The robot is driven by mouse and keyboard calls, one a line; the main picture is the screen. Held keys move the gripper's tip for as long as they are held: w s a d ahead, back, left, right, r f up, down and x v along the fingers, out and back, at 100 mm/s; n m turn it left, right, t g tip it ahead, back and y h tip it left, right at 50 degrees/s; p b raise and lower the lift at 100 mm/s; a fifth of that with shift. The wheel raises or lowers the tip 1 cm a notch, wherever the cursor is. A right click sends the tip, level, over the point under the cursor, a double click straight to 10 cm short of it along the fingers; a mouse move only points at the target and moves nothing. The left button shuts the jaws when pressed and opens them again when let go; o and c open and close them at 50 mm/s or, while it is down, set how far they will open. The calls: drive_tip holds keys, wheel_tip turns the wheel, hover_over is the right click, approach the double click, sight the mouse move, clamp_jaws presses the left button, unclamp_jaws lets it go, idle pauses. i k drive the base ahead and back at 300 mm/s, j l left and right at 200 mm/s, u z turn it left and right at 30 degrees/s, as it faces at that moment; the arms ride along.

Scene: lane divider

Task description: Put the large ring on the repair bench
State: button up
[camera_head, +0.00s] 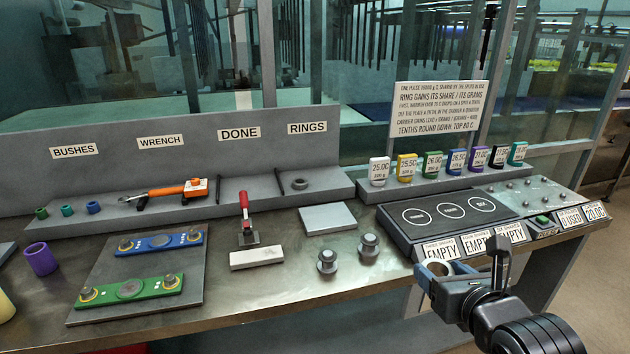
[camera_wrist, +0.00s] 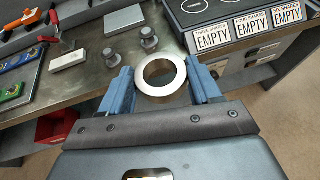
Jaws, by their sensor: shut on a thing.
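My gripper (camera_wrist: 161,88) is shut on a large pale metal ring (camera_wrist: 161,98), with one blue finger on each side of it. In the head view the ring (camera_head: 436,268) is partly hidden by my gripper (camera_head: 446,272), at the bench's front edge, right of the middle. The wrist view shows the ring's open hole facing up toward the camera. The long metal-topped bench (camera_head: 290,290) runs across the head view. A dark mat (camera_head: 190,290) on its left carries a blue plate (camera_head: 160,243) and a green plate (camera_head: 130,289). Which part is the repair bench is not labelled.
A red-handled clamp (camera_head: 246,220), a pale block (camera_head: 256,257), a grey pad (camera_head: 328,219) and two knobbed metal pieces (camera_head: 327,261) stand mid-bench. A small ring (camera_head: 299,184) lies under the RINGS sign. A black three-circle plate (camera_head: 450,212) is at right, with EMPTY displays.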

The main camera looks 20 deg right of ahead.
sight(329, 177)
drive_tip(key=i+l, duration=0.15)
drive_tip(key=i, duration=0.35)
drive_tip(key=i+l, duration=0.15)
drive_tip(key=i, duration=0.35)
drive_tip(key=i+l, duration=0.15)
drive_tip(key=i, duration=0.3)
drive_tip(key=i+l, duration=0.15)
drive_tip(key=i, duration=0.35)
